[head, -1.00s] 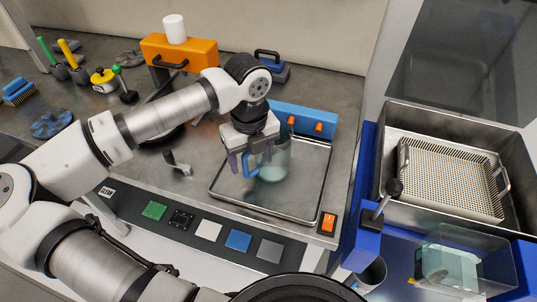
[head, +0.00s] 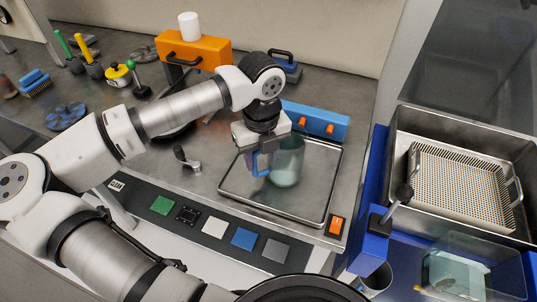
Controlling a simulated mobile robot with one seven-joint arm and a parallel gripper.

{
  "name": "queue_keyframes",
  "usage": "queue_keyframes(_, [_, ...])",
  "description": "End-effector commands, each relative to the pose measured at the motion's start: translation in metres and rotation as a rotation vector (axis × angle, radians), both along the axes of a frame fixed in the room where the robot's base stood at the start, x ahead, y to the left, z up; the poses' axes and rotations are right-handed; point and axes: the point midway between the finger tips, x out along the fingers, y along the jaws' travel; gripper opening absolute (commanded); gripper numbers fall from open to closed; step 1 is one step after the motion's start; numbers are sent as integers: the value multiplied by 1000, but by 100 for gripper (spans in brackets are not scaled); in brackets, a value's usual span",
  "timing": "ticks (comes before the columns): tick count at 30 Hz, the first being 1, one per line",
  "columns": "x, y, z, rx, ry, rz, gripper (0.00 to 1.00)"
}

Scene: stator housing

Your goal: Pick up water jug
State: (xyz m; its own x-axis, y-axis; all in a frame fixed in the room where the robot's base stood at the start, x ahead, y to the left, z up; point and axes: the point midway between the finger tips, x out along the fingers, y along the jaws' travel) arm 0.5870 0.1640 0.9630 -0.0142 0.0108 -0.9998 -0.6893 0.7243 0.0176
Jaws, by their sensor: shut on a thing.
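The water jug (head: 288,162) is a clear, greenish cylinder with a blue handle on its left side. It appears upright over the metal tray (head: 235,192). My gripper (head: 262,160) points down from above at the jug's left side and is shut on the blue handle. The fingertips partly hide the handle. I cannot tell whether the jug's base touches the tray or is just above it.
A blue block with orange switches (head: 312,122) stands behind the tray. A lever (head: 186,158) stands left of it. An orange block (head: 195,52) with a white cup is farther back. At the right are a sink with a perforated basket (head: 462,185) and a clear container (head: 458,272).

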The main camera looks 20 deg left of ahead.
Motion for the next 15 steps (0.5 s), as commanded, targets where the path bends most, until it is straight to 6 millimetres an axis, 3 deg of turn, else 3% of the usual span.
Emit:
queue_keyframes(5, [1, 1, 27, 3, -5, 1, 0])
queue_keyframes(15, [1, 1, 117, 4, -6, 2, 0])
